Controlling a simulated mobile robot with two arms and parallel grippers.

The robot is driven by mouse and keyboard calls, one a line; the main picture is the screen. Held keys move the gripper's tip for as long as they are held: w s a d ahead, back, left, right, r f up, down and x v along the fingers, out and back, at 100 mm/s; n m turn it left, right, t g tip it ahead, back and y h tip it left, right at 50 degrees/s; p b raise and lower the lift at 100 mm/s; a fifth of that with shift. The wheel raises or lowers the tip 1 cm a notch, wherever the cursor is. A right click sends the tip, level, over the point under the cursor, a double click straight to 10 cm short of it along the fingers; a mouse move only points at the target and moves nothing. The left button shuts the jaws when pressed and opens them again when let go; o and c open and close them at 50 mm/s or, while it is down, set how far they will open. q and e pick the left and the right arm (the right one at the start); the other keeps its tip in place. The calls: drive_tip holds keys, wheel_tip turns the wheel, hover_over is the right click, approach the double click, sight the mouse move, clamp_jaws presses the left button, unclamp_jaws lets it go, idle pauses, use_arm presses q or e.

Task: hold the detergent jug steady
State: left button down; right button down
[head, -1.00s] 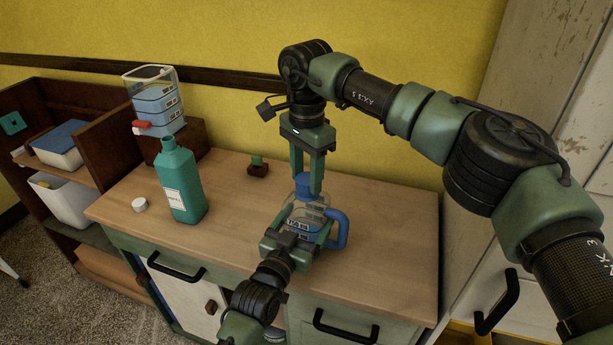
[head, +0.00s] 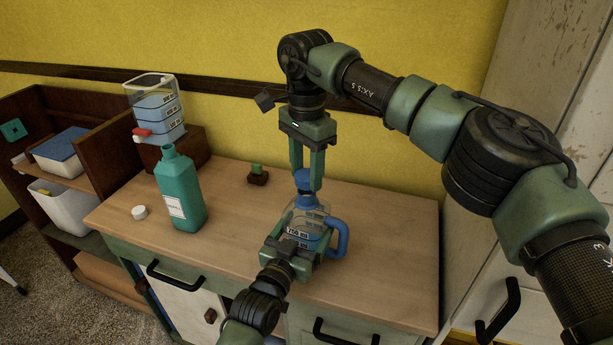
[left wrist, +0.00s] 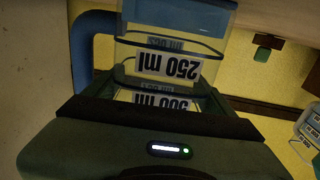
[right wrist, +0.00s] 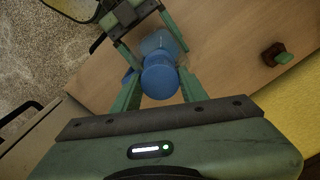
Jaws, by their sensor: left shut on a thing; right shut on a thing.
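The detergent jug (head: 308,222) is clear with volume labels, a blue side handle and a blue cap (head: 303,181). It stands upright near the front of the wooden counter. My left gripper (head: 301,240) is shut around the jug's body from the front; the labelled wall (left wrist: 175,65) fills the middle of the left wrist view. My right gripper (head: 306,184) points down and is shut on the blue cap, which also shows between its fingers in the right wrist view (right wrist: 160,78). The cap looks slightly tilted; whether it is apart from the neck is unclear.
A teal bottle (head: 181,190) and a small white cap (head: 139,212) stand left on the counter (head: 375,225). A clear dispenser with a red tap (head: 157,108) sits on a wooden block behind them. A small green-topped block (head: 258,176) is near the wall. The counter's right side is clear.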

wheel_tip(320, 180, up, 3)
drive_tip(key=shift+f, duration=0.2)
use_arm(q)
unclamp_jaws()
drive_tip(key=shift+s, duration=0.15)
